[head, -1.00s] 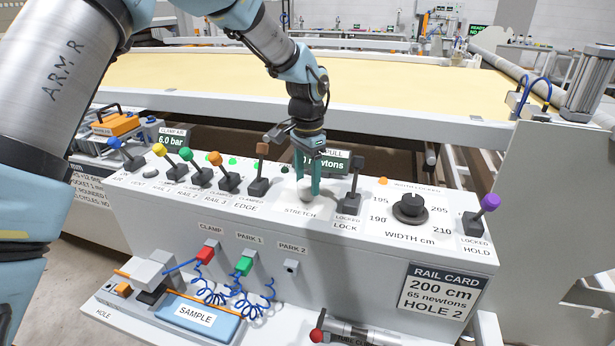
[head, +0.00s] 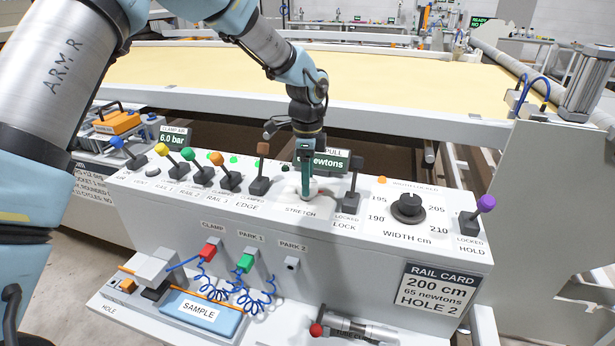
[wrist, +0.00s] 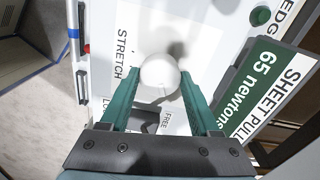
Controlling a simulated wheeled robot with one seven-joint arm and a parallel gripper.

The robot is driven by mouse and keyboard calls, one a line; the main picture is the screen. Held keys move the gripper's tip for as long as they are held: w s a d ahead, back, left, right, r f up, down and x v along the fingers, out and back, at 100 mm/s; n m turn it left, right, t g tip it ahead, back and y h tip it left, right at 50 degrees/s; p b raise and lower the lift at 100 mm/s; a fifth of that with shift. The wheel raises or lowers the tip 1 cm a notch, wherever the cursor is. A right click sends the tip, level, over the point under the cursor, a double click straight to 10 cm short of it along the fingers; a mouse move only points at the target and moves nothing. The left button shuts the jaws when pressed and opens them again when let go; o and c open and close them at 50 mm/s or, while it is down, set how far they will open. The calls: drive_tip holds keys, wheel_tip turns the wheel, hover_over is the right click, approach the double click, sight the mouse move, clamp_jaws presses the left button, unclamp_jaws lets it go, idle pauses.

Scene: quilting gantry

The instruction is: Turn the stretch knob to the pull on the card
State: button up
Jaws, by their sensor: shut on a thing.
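The stretch knob (head: 314,187) is a round white knob on the grey-white console, behind the label STRETCH. In the wrist view the knob (wrist: 160,73) sits between the two teal fingers, with a thin line on its top. My gripper (head: 305,190) points down and is shut on the knob. The rail card (head: 438,290) on the console front reads 200 cm, 65 newtons, HOLE 2. The sheet pull display (wrist: 262,82) reads 65 newtons in the wrist view. In the head view my gripper partly hides this display (head: 332,162).
The edge lever (head: 261,170) stands left of my gripper and the lock lever (head: 354,185) close on its right. A black width dial (head: 408,208) and a purple-tipped hold lever (head: 480,212) are farther right. Several coloured levers line the left.

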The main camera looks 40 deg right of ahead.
drive_tip(key=shift+m, duration=0.3)
drive_tip(key=o, duration=1.4)
drive_tip(key=shift+c, duration=0.2)
wheel_tip(320, 180, up, 11)
drive_tip(key=b, duration=0.2)
drive_tip(key=shift+b, duration=0.35)
drive_tip(key=shift+f, duration=0.15)
